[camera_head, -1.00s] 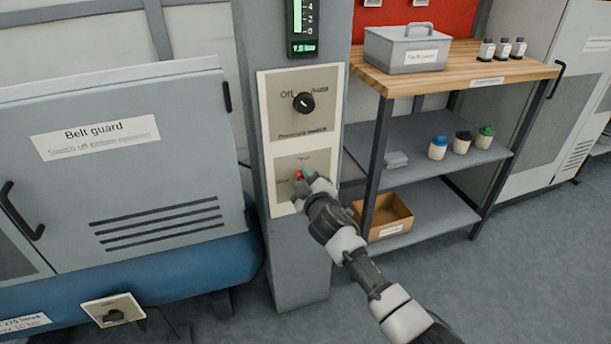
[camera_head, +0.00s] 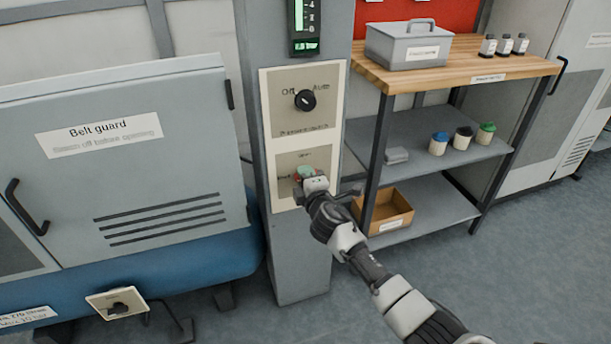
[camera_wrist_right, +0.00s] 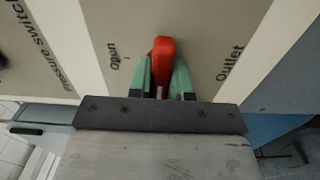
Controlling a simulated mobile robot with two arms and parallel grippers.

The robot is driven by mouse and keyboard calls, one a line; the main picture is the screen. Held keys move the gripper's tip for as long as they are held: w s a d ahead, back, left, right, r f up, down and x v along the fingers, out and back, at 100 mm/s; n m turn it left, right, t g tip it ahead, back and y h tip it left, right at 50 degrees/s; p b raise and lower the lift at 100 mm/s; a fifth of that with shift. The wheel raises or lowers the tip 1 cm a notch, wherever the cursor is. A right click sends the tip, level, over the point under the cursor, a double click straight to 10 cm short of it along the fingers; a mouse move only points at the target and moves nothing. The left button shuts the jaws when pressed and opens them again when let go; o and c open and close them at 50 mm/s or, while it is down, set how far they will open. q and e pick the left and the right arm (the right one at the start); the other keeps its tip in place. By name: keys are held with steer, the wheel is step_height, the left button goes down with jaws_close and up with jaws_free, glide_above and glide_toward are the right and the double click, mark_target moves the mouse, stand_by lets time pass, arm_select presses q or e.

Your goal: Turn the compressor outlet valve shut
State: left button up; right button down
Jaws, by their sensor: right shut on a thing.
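The outlet valve's red handle (camera_wrist_right: 162,48) stands out from a pale plate (camera_head: 325,162) low on the grey column. In the right wrist view, the plate is lettered "Outlet" on the right and what looks like "Open" on the left. My right gripper (camera_head: 305,173) reaches the plate from the lower right. In the right wrist view, its green fingers (camera_wrist_right: 162,78) sit on both sides of the red handle and are shut on it. The handle points up in that view, with its tip showing beyond the fingers. My left gripper is not in view.
Above the valve is a black pressure switch knob (camera_head: 305,100), under a green-lit gauge (camera_head: 305,45). A belt guard (camera_head: 130,170) stands left. A shelf unit (camera_head: 470,75) with a grey box, bottles, jars and a cardboard box (camera_head: 385,212) stands close right of my arm.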

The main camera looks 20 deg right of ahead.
steer(key=shift+f, duration=0.1)
stand_by(0.5)
steer(key=c, duration=1)
jaws_free()
steer(key=shift+c, duration=0.2)
steer(key=shift+s, duration=0.1)
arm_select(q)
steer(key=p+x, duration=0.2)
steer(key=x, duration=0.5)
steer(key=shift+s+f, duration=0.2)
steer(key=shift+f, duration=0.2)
arm_select(e)
steer(key=s, duration=1)
steer(key=shift+s+d, duration=0.2)
steer(key=shift+s, duration=0.1)
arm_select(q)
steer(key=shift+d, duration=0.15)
